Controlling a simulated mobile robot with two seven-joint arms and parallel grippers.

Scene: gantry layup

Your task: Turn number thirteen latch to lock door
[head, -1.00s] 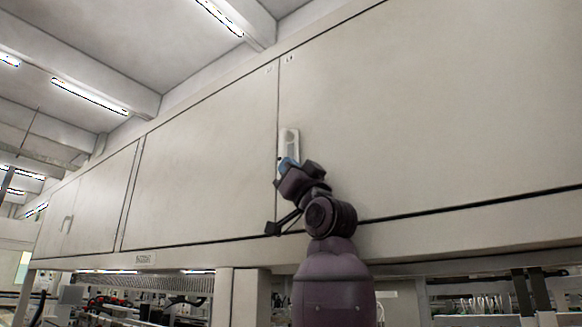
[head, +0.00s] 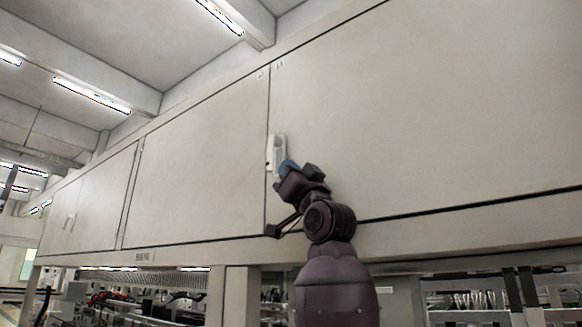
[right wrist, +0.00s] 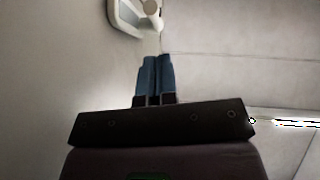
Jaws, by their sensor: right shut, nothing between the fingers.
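A pale latch (head: 277,154) is mounted upright at the edge of the large right cabinet door (head: 420,120), beside the seam with the door to its left. Its number cannot be read. My right gripper (head: 284,166) is at the lower right part of the latch. In the right wrist view the blue fingers of the gripper (right wrist: 156,58) are together with nothing between them. Their tips are close to the lower end of the latch (right wrist: 126,14); I cannot tell whether they touch it. My left gripper is not in view.
The neighbouring cabinet door (head: 200,160) is flat and closed. A beam runs under the doors, with cluttered shelves (head: 150,305) below. The space in front of the doors looks free.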

